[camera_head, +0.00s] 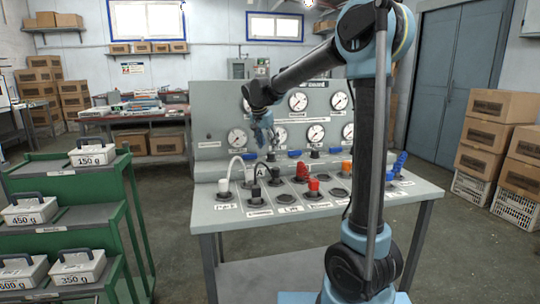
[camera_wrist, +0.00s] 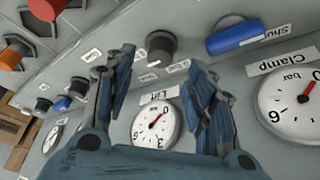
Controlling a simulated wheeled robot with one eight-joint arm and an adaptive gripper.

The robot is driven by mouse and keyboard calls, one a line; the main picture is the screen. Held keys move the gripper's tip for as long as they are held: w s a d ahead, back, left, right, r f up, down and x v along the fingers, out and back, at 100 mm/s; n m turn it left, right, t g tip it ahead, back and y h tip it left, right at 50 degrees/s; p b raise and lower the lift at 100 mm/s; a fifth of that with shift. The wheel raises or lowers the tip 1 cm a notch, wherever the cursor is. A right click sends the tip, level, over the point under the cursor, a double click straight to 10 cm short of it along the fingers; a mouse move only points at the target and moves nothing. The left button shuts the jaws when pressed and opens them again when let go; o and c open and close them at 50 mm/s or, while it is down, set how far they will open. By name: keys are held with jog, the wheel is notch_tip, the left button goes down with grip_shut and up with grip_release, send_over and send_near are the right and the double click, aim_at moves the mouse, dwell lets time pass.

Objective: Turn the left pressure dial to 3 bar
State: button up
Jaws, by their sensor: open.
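My gripper (camera_head: 264,140) is in front of the upright gauge panel in the head view. In the wrist view its two blue fingers (camera_wrist: 160,58) are spread apart with nothing held. A black knob (camera_wrist: 160,48) shows between and just past the fingertips, apart from both. A gauge labelled Lift (camera_wrist: 152,125), marked kN, shows between the fingers. A gauge labelled Clamp (camera_wrist: 290,100), marked bar, is at the right; its labels appear upside down. I cannot tell for sure which knob is the left pressure dial. In the head view my gripper partly covers the gauges behind it.
A blue handle (camera_wrist: 238,36) is close to the right finger, and other black knobs (camera_wrist: 79,86) lie to the left. Red and orange controls stand on the bench (camera_head: 225,217). A green shelf (camera_head: 65,237) with labelled weights stands at left.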

aim_at(271, 157)
jog(key=shift+x, duration=2.7)
jog(key=c, duration=1)
